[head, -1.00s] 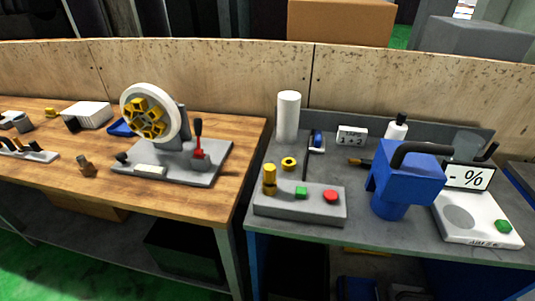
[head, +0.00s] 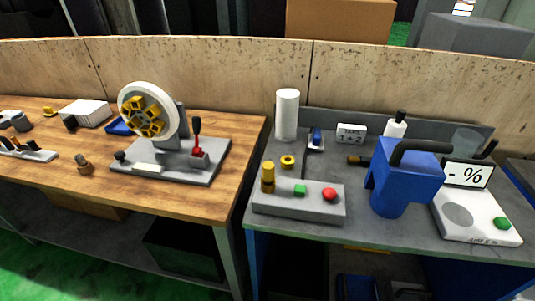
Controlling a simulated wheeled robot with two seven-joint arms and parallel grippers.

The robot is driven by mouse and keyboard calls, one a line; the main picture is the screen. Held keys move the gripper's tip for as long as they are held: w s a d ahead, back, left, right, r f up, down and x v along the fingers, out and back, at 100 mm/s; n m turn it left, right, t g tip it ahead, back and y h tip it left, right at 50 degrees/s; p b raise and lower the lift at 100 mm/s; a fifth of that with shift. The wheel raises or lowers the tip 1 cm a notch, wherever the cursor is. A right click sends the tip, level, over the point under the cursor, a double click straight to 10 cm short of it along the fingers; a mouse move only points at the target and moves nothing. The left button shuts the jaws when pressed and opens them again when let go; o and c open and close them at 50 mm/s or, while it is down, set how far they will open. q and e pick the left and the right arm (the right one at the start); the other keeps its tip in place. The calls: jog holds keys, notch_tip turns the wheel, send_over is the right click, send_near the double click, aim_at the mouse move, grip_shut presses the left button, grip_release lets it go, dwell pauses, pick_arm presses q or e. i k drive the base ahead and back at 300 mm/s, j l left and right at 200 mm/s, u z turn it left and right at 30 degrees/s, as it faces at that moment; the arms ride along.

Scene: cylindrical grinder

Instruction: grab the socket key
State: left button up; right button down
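I cannot tell for certain which item is the socket key. A small brown and grey fitting (head: 85,165) stands on the wooden table, left of the chuck machine. Several tools with dark and orange parts stand in a pale rack (head: 29,152) at the far left. A small tool with a blue part (head: 316,138) rests on the grey table beside the white cylinder. Neither of my grippers is in view.
The chuck machine (head: 170,160) with a red lever stands on the wooden table (head: 215,205). On the grey table (head: 375,232) are a button box (head: 298,205), a blue jug (head: 405,178), a scale (head: 478,215) and a white cylinder (head: 287,115). A gap separates the tables.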

aim_at(268, 168)
jog(key=i+j+z, duration=0.25)
jog(key=z, duration=0.25)
jog(key=i+j+z, duration=0.15)
jog(key=j+z, duration=0.35)
